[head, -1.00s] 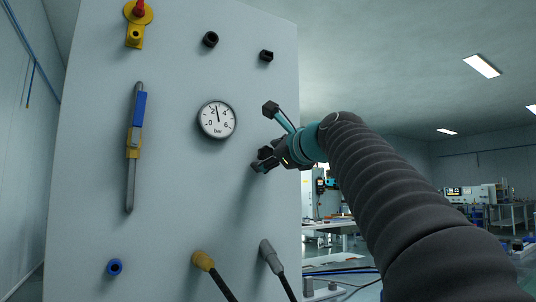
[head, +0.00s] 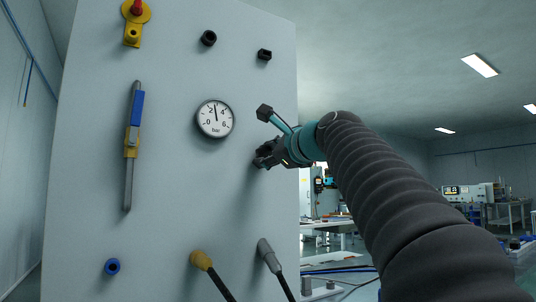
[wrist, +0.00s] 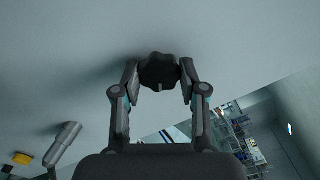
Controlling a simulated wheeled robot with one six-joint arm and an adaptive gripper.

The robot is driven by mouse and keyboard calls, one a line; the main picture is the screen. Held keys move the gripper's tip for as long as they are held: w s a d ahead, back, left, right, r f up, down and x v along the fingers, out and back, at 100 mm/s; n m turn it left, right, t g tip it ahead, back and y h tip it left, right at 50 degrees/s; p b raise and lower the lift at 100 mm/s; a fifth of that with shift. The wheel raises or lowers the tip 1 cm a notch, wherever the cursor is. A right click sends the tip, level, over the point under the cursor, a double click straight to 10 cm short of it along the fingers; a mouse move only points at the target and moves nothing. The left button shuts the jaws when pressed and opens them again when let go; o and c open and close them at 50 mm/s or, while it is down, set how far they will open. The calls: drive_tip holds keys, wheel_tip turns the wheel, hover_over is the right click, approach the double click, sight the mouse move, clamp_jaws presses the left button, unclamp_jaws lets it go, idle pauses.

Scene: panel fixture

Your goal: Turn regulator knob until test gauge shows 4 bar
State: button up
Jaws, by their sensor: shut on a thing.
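The regulator knob (wrist: 159,72) is dark and lobed and sits on the grey panel (head: 200,200). In the wrist view my gripper (wrist: 160,75) has one finger on each side of the knob, shut on it. In the head view my gripper (head: 262,157) is at the panel's right part and mostly hides the knob. The test gauge (head: 215,118) is round and white, marked 0, 2, 4, 6 and bar. Its needle points nearly straight up, a little left of vertical, between 2 and 4.
A blue-handled lever valve (head: 136,118) is left of the gauge. A yellow valve with a red top (head: 134,20) is above it. Black fittings (head: 208,38) sit along the top. Cable plugs (head: 202,260) and a blue port (head: 113,267) are below.

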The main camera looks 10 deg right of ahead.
drive_tip(key=n, duration=1)
drive_tip(key=shift+n+b, duration=0.35)
drive_tip(key=shift+n, duration=0.05)
drive_tip(key=n+b, duration=0.1)
drive_tip(key=n, duration=0.9)
drive_tip(key=shift+b, duration=0.4)
drive_tip(key=shift+r+n, duration=0.1)
drive_tip(key=shift+n, duration=0.2)
drive_tip(key=o, duration=1.2)
drive_tip(key=shift+c, duration=0.2)
